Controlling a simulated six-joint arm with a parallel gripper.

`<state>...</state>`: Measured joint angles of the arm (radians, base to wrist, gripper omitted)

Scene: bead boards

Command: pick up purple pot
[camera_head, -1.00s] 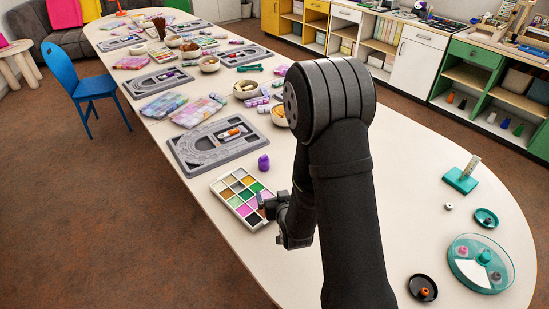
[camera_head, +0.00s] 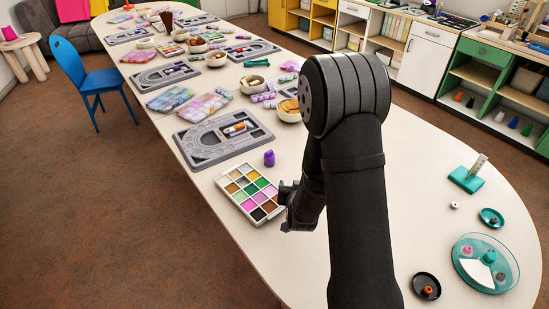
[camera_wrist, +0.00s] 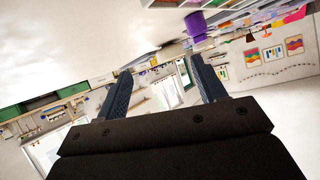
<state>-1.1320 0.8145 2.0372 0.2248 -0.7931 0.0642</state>
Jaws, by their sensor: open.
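The purple pot (camera_head: 269,158) stands on the table, just beyond the far right corner of the bead tray and beside the grey bead board. It also shows in the wrist view (camera_wrist: 196,25), near the top and tipped over by the camera's angle. My gripper (camera_head: 284,194) is low over the table at the right edge of the tray, nearer to me than the pot and apart from it. In the wrist view the two fingers (camera_wrist: 163,85) are spread with nothing between them. The pot lies beyond the fingertips.
The bead tray (camera_head: 224,184) with coloured compartments lies left of my gripper. A grey bead board (camera_head: 185,146) lies behind it, with bowls (camera_head: 287,116) farther back. At the right are a teal stand (camera_head: 466,181), a black dish (camera_head: 418,280) and a round clear tray (camera_head: 456,262).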

